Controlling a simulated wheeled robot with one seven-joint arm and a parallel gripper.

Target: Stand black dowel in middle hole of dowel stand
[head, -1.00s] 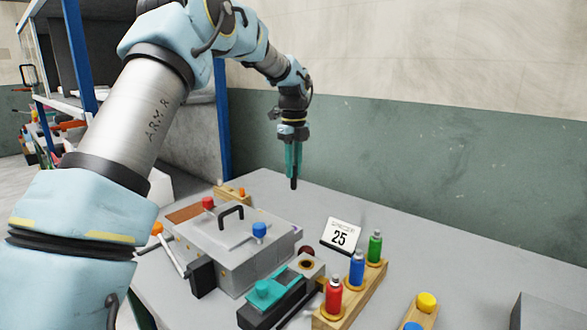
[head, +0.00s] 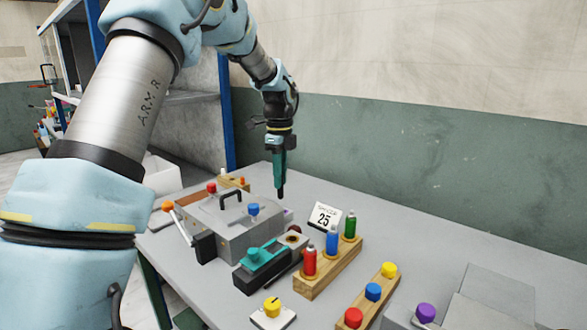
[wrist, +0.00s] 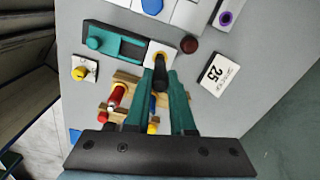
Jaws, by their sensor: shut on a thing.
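My gripper (head: 281,160) is shut on the black dowel (head: 281,189), which points down, roughly upright, from the fingertips. The dowel's lower end appears above the table, behind the grey box. In the wrist view the dowel (wrist: 160,73) shows end-on between the teal fingers.
A grey box (head: 238,232) with a black handle stands left of my gripper. A teal-topped fixture (head: 262,262), a bottle rack (head: 328,272), a knob strip (head: 372,295) and a card (head: 324,216) marked 25 stand nearer. Free table lies to the card's right.

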